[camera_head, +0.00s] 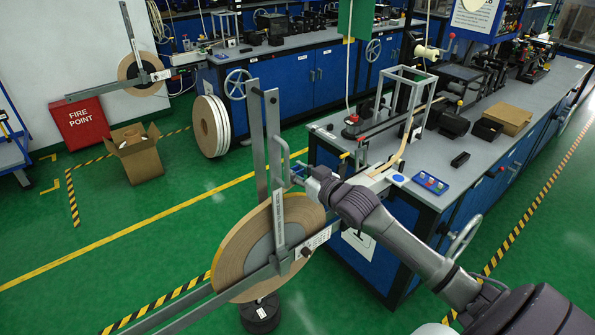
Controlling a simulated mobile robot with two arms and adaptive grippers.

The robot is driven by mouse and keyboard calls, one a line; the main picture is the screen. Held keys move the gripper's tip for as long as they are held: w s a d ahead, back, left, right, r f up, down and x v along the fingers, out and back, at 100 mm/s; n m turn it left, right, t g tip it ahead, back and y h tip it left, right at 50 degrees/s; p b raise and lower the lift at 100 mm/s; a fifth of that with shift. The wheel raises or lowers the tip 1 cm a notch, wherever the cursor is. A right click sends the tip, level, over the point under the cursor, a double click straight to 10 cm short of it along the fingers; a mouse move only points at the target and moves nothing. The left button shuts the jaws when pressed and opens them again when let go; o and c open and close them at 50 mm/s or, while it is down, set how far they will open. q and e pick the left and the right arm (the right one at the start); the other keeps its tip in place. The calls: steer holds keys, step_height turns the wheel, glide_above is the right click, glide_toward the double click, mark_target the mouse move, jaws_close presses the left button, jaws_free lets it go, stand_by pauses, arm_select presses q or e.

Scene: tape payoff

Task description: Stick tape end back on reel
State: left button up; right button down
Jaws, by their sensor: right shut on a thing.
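The large tan tape reel (236,250) stands upright on a grey metal payoff stand (254,140) in the lower middle. A flat labelled bar (278,215) crosses its face. The loose tape end cannot be made out. A tan strip (405,140) curves down at the near end of the bench machine. My right arm comes in from the lower right. My right gripper (296,176), small in view, is just above and right of the reel, shut at the grey U-shaped handle (284,160) beside the upright. Its fingers are partly hidden. My left gripper is not in view.
A blue bench (460,150) with machinery stands right of the reel. A blue tray (430,183) is near its edge. A handwheel (465,236) juts from its side. A black round weight (260,314) is under the reel.

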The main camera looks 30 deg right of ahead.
mark_target(297, 194)
steer(key=shift+f+b, duration=0.35)
steer(key=shift+f, duration=0.4)
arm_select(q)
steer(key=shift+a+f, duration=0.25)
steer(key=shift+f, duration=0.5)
arm_select(e)
steer(key=shift+d, duration=0.1)
steer(key=shift+f, duration=0.1)
steer(key=shift+f+b, duration=0.65)
steer(key=shift+f, duration=0.65)
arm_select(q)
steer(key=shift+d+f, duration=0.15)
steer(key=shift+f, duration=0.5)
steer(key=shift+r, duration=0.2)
arm_select(e)
steer(key=shift+f, duration=0.15)
